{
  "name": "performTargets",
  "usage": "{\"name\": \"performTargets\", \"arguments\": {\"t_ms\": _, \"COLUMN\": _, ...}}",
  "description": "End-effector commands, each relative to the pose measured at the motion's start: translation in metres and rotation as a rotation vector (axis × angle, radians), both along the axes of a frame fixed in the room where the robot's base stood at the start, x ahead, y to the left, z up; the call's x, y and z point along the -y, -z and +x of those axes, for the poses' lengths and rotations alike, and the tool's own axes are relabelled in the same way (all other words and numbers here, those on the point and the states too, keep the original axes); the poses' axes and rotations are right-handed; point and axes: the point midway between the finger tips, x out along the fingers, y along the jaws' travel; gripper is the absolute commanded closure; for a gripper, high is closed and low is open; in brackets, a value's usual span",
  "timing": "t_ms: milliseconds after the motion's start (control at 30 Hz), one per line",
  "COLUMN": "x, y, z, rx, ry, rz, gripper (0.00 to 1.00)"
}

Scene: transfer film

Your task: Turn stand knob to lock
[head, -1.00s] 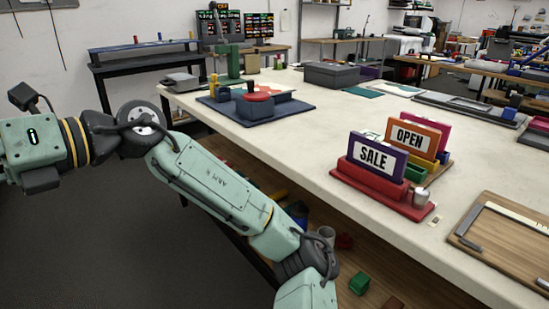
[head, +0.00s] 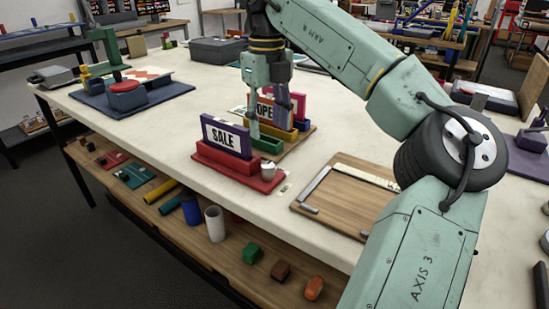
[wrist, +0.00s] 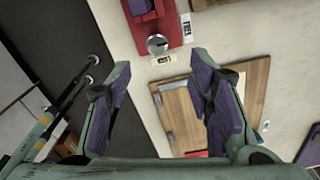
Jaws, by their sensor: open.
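The red stand (head: 232,176) holds a purple SALE sign (head: 226,137) near the table's front edge. Its silver knob (head: 267,171) sits on the stand's right end. In the wrist view the knob (wrist: 157,44) shows end-on as a round face with a dark mark, on the red base (wrist: 172,20). Two small labels lie by the base, one a tan plate (wrist: 163,61); I cannot read them surely. My gripper (head: 267,125) points down above the signs, open and empty. In the wrist view its purple-padded fingers (wrist: 160,66) are apart, with the knob beyond their tips, not touched.
An orange OPEN sign (head: 265,110) stands behind the SALE sign, partly hidden by my fingers. A wooden board (head: 335,207) with metal rulers lies to the right. A press on a blue mat (head: 165,92) is at left. Bare tabletop lies between.

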Motion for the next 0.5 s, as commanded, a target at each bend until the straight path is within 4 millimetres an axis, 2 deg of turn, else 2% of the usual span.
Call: {"name": "performTargets", "arguments": {"t_ms": 500, "x": -0.001, "y": 0.085, "z": -0.001, "rx": -0.003, "ry": -0.004, "rz": 0.005, "gripper": 0.53}}
